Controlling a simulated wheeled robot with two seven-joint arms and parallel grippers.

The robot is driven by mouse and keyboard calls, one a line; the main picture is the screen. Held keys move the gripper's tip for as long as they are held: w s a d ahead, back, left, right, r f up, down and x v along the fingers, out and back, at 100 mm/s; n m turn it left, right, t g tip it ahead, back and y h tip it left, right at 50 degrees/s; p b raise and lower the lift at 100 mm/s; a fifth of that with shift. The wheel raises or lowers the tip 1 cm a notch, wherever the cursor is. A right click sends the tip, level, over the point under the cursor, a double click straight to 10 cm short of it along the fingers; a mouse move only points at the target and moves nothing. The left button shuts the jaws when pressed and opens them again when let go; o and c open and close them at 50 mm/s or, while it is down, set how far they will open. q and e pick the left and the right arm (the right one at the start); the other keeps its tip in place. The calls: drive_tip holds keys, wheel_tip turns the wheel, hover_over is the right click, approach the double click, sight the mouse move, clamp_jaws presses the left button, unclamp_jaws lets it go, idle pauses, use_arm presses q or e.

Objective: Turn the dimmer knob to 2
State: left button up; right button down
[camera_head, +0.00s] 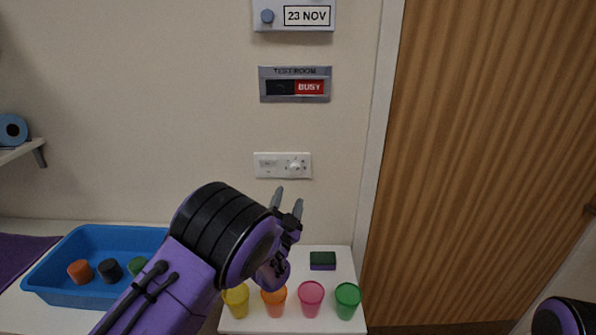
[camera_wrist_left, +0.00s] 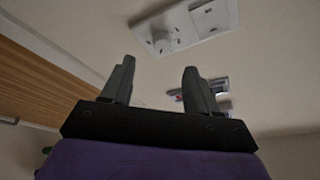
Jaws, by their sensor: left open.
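The dimmer knob (camera_head: 295,167) is a small white round knob with dark marks around it, at the right side of a white wall plate (camera_head: 262,174). It also shows in the left wrist view (camera_wrist_left: 160,43), with the plate (camera_wrist_left: 188,27) tilted at the top. The mark it points to is too small to read. My left gripper (camera_head: 288,197) is open and empty, just below the plate in the head view, with its fingers pointing up. In the left wrist view the fingers (camera_wrist_left: 159,68) stand apart, and the knob appears beyond the gap between them. My right gripper is not in view.
A white table (camera_head: 335,258) below holds several coloured cups (camera_head: 311,298) and a dark green and purple block (camera_head: 322,261). A BUSY sign (camera_head: 295,84) hangs above the plate. A wooden door (camera_head: 490,150) is at right.

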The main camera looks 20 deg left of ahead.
sight(295, 171)
use_arm(q)
drive_tip(key=p+x, duration=0.1)
drive_tip(key=x, duration=0.3)
drive_tip(key=p+x, duration=0.2)
drive_tip(key=x, duration=0.3)
drive_tip(key=shift+a+r, duration=0.15)
drive_tip(key=shift+r, duration=0.1)
drive_tip(key=shift+s+r, duration=0.1)
drive_tip(key=shift+s, duration=0.05)
drive_tip(key=shift+c, duration=0.3)
drive_tip(key=c, duration=1)
